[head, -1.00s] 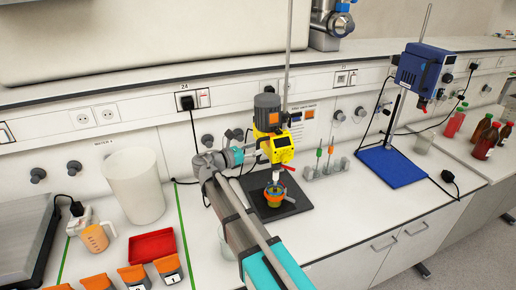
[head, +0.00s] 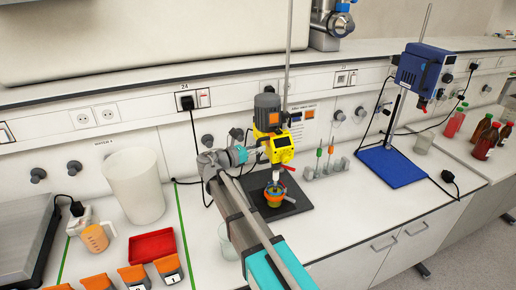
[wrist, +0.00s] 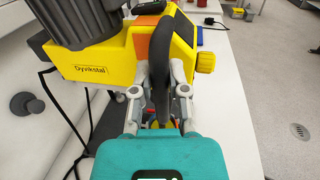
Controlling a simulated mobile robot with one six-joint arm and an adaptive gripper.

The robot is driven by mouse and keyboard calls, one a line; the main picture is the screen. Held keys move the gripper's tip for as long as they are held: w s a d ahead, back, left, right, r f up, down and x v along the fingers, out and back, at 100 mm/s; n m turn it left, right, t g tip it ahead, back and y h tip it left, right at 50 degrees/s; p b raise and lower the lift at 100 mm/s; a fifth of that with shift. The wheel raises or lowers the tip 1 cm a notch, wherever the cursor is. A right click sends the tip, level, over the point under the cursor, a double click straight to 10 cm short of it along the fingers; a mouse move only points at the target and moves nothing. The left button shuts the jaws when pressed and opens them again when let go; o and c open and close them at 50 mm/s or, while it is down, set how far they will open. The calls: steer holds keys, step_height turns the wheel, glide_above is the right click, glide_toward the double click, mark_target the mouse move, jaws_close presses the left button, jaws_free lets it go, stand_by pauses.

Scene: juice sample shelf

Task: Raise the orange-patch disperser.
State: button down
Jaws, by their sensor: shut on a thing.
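The orange-patch disperser (head: 281,144) is a yellow unit with a grey motor on top, mounted on an upright rod over a dark base plate (head: 293,204). In the wrist view its yellow body (wrist: 95,72) fills the upper left, with an orange patch (wrist: 141,42) beside a black curved handle (wrist: 184,98). My gripper (wrist: 163,97) is shut on this handle, with one finger on each side. A small colourful vessel (head: 275,193) stands on the plate below the disperser.
A blue stirrer on a stand (head: 422,72) stands to the right. A small rack with green and orange tools (head: 325,168) is between them. A glass beaker (head: 227,240) is close to my arm. A white bucket (head: 135,184) and red tray (head: 152,246) are left.

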steer(key=shift+r, duration=0.15)
step_height(320, 180, up, 17)
steer(key=p, duration=1.7)
steer(key=shift+w+r, duration=0.1)
steer(key=shift+w, duration=0.05)
steer(key=c, duration=0.6)
jaws_free()
steer(key=shift+c, duration=0.2)
steer(key=shift+s+a, duration=0.2)
steer(key=v, duration=1.1)
steer(key=shift+s+a, duration=0.15)
steer(key=shift+a, duration=0.15)
